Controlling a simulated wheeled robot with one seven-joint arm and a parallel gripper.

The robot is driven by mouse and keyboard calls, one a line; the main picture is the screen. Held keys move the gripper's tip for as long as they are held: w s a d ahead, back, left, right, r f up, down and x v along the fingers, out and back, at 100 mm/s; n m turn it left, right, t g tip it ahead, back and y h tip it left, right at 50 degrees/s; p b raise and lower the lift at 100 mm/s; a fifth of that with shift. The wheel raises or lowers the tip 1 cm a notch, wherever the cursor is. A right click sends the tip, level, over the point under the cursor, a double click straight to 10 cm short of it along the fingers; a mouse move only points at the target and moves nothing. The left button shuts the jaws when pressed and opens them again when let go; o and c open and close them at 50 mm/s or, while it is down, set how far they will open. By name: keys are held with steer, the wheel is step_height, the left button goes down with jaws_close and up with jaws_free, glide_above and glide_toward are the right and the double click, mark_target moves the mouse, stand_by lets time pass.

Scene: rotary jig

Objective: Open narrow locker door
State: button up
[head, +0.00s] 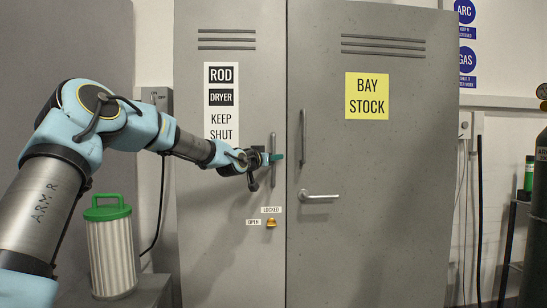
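The narrow locker door (225,260) is the left grey one, flush with its frame and closed. It bears a white "ROD DRYER KEEP SHUT" sign (221,103). Its vertical bar handle (273,141) is near the right edge. My gripper (274,158) is at the handle's middle, with a teal fingertip showing to its right. Whether the fingers are closed on the bar is too small to tell. Below the handle is a small orange-yellow knob (271,222), with a "LOCKED" label (271,209) above and an "OPEN" label (253,222) to its left. Which way it points is unclear.
The wider door (400,200) to the right is closed, with a "BAY STOCK" sign (367,96), a vertical bar and a lever handle (320,196). A green-lidded canister (111,255) stands at the lower left. A dark gas cylinder (538,225) stands at the far right.

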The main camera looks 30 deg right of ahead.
steer(key=shift+c, duration=0.2)
jaws_close()
stand_by(1.1)
